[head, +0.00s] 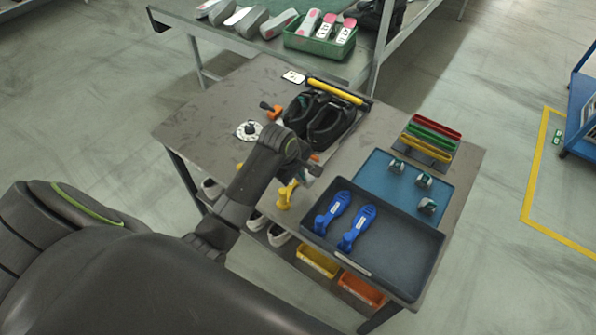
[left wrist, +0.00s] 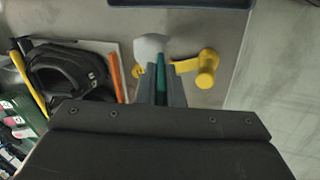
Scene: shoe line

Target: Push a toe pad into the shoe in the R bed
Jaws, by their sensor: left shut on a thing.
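Two black shoes stand side by side on the table; one shoe (head: 298,110) is on the left and the other (head: 330,122) on the right. I cannot read which bed is R. My left gripper (head: 314,168) is just in front of the right shoe. In the left wrist view the left gripper (left wrist: 161,84) is shut on a toe pad (left wrist: 150,47) with a pale head and a teal stem. The pad is beside a black shoe (left wrist: 72,76), apart from it. Other toe pads (head: 424,181) lie on a blue mat (head: 374,178). My right gripper is out of view.
A yellow lever (left wrist: 206,72) and an orange handle (left wrist: 117,77) are close to the gripper. A yellow bar (head: 335,91) is behind the shoes. A dark tray (head: 400,250) holds two blue tools (head: 357,228). The table's left part is mostly clear.

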